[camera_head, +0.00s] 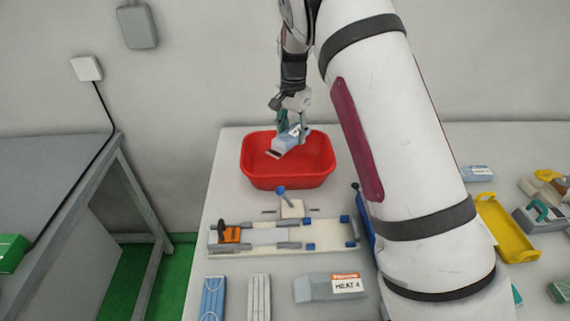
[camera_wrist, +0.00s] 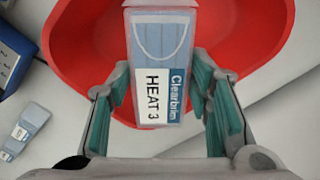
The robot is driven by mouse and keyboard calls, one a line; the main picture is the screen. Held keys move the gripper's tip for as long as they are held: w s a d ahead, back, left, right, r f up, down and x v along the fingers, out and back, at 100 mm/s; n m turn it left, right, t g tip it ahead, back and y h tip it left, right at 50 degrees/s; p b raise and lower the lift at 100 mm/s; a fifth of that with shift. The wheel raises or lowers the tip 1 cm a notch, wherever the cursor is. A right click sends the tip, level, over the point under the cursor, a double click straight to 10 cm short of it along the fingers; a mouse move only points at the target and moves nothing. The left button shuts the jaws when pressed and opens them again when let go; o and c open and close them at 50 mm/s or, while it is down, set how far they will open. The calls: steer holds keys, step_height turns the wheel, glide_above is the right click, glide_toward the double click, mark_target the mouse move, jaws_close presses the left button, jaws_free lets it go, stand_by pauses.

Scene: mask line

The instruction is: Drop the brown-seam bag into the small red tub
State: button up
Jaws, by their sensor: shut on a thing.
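My gripper (camera_head: 292,124) is shut on a pale blue-grey bag (camera_head: 285,142) and holds it tilted over the red tub (camera_head: 290,181). A brownish edge shows at the bag's lower left end in the head view. In the wrist view the bag (camera_wrist: 160,45) sits between the teal finger pads of my gripper (camera_wrist: 163,108). It carries a mask drawing and a label reading "HEAT 3" and "Clearbrim". The red tub (camera_wrist: 80,45) opens beneath it in that view. I cannot tell how far the bag is above the tub floor.
A sealing jig (camera_head: 265,250) with an orange block stands in front of the tub. A bag marked "HEAT 4" (camera_head: 315,290) and blue and white strips lie nearer. A yellow tray (camera_head: 505,230) is at the right. The table left of the tub is bare.

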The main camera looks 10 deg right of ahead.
steer(key=shift+f, duration=1.7)
steer(key=o, duration=1.1)
steer(key=shift+r, duration=0.1)
step_height(320, 180, up, 11)
steer(key=shift+f, duration=0.1)
steer(key=shift+r, duration=0.5)
